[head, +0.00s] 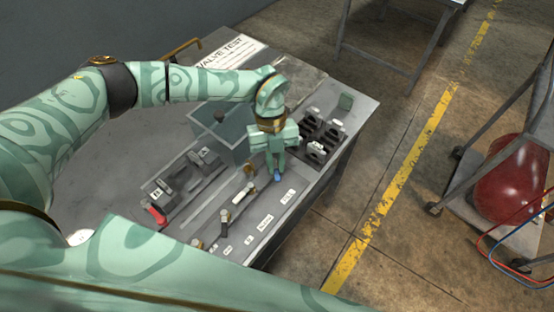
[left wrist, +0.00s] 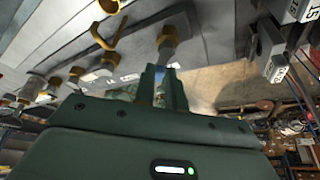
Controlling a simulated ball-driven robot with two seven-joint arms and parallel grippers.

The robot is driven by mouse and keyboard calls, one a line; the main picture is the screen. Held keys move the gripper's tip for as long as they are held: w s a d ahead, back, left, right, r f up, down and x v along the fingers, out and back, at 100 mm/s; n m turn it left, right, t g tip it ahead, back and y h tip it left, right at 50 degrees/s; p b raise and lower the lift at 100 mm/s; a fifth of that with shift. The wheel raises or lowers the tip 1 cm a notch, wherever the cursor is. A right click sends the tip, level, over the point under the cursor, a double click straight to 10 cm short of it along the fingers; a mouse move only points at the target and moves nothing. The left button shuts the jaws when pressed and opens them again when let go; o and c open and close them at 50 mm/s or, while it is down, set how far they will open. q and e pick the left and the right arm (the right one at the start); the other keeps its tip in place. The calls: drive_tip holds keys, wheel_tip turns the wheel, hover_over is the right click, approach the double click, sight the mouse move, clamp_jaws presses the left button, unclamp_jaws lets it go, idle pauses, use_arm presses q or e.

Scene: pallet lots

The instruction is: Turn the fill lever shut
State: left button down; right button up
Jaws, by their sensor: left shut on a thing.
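The valve bench (head: 105,180) carries a row of small levers with brass fittings along its front edge. A blue-tipped lever (head: 277,176) is at the fingertips of my left gripper (head: 274,165), which points down and is shut on it. In the left wrist view, the fingers (left wrist: 160,84) have a bit of blue between them, beside a brass fitting (left wrist: 167,38). A lever with a white handle (head: 243,194) and one with a black handle (head: 224,224) are to the left of it. The small labels are too small to read. My right gripper is out of view.
A clear tank (head: 226,138) stands behind the levers. Black holders with white-tagged pieces (head: 318,146) are to the right of my left gripper. A red handle (head: 156,216) lies at the left. A trolley with a red round object (head: 505,180) stands on the floor at the right.

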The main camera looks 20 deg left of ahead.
use_arm(q)
drive_tip(key=m+y, duration=0.1)
drive_tip(key=m, duration=0.3)
drive_tip(key=shift+a+r+m+y, duration=0.15)
drive_tip(key=shift+a+m+y, duration=0.15)
drive_tip(key=shift+a+y, duration=0.1)
drive_tip(key=m+y, duration=0.1)
drive_tip(key=m, duration=0.1)
drive_tip(key=a+m+y+p, duration=0.1)
drive_tip(key=m, duration=0.2)
drive_tip(key=shift+m, duration=0.4)
drive_tip(key=c, duration=1.5)
unclamp_jaws()
drive_tip(key=shift+o, duration=0.2)
drive_tip(key=v, duration=1.6)
drive_tip(key=shift+w, duration=0.15)
drive_tip(key=shift+d, duration=0.1)
